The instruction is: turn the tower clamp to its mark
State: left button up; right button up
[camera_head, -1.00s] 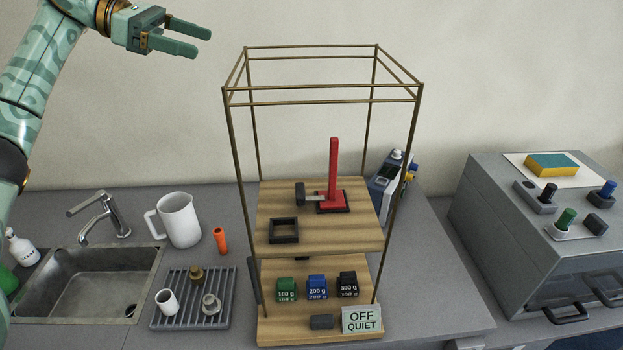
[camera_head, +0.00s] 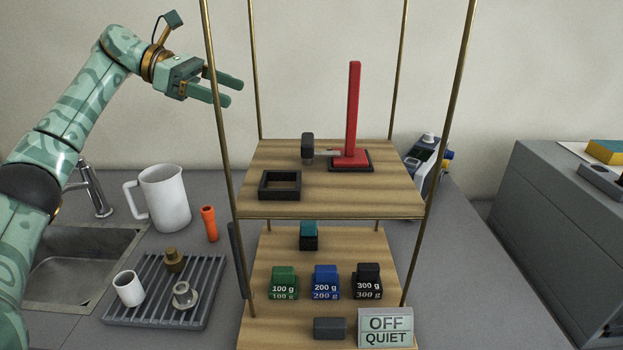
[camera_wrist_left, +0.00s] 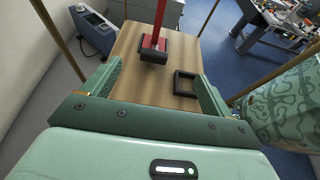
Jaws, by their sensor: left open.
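The red tower (camera_head: 353,110) stands upright on a dark square base on the upper wooden shelf (camera_head: 400,193). A dark clamp knob (camera_head: 307,146) sticks out to the left of the tower's foot on a light arm. In the left wrist view the tower (camera_wrist_left: 160,15) and the dark knob (camera_wrist_left: 154,57) show beyond the fingers. My left gripper (camera_head: 236,91) is open and empty, up and left of the tower, apart from it, behind the rack's front left post. No mark for the clamp can be made out. My right gripper is not in view.
Brass rack posts (camera_head: 216,120) rise around the shelves. A black square frame (camera_head: 280,185) lies on the upper shelf. A jug (camera_head: 163,197) and a drying rack (camera_head: 150,308) are at left.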

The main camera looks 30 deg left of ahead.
aim_at(304, 138)
pick_arm(q)
jog(key=f+b+x, duration=0.1)
jog(key=x, duration=0.5)
jog(key=a+f+b+x, duration=0.1)
jog(key=x, duration=0.5)
jog(key=f+b+x, duration=0.1)
jog(key=x, duration=0.5)
jog(key=shift+a+f, duration=0.2)
jog(key=shift+f, duration=0.1)
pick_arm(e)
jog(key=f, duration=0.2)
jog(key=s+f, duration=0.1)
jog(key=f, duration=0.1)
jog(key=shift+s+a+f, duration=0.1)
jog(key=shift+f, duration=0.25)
pick_arm(q)
jog(key=shift+c, duration=0.3)
jog(key=c, duration=0.9)
